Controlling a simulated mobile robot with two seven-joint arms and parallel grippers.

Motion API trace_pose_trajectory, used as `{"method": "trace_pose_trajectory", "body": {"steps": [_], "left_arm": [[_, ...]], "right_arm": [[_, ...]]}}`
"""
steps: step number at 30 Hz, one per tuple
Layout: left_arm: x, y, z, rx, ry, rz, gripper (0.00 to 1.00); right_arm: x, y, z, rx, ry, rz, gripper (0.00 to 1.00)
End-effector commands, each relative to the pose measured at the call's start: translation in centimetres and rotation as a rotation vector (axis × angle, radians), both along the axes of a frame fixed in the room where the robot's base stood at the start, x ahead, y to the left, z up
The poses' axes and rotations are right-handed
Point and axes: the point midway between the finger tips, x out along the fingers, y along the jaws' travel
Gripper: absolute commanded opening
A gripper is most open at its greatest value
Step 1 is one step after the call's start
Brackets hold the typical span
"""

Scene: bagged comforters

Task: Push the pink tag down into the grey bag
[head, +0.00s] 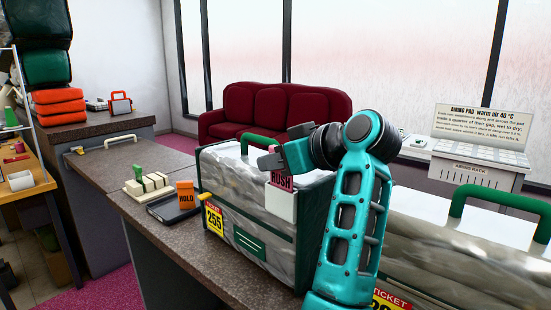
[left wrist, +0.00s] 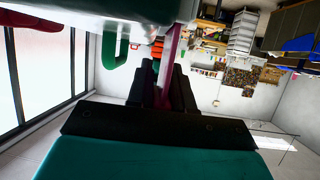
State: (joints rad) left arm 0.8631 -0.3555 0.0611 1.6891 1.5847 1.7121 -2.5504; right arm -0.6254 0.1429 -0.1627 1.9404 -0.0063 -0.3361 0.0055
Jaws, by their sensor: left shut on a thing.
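The grey bag (head: 245,221) stands on the counter, a clear-sided bag with dark green edges, a green handle (head: 262,142) and a yellow ticket marked 255 (head: 214,218). The pink tag (head: 282,180), marked RUSH, is at the bag's upper right front. A white panel (head: 281,205) shows directly below it; I cannot tell whether the tag's lower edge is inside it. My left gripper (head: 271,161) is shut on the tag's top. In the left wrist view the pink tag (left wrist: 173,45) shows between the black fingers (left wrist: 165,85). My right gripper is not in view.
A second bag (head: 450,245) with a green handle stands close on the right. Left of the grey bag are a black tray (head: 172,207), an orange HOLD block (head: 185,195) and a cream block rack (head: 146,187). The counter's far left part is mostly clear.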

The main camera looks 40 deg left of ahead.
Motion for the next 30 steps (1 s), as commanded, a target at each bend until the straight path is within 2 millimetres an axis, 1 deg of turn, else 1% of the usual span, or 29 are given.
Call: {"method": "trace_pose_trajectory", "body": {"steps": [30], "left_arm": [[0.0, 0.0, -1.6, 0.001, 0.0, 0.0, 0.0]], "right_arm": [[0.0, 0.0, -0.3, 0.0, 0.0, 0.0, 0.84]]}}
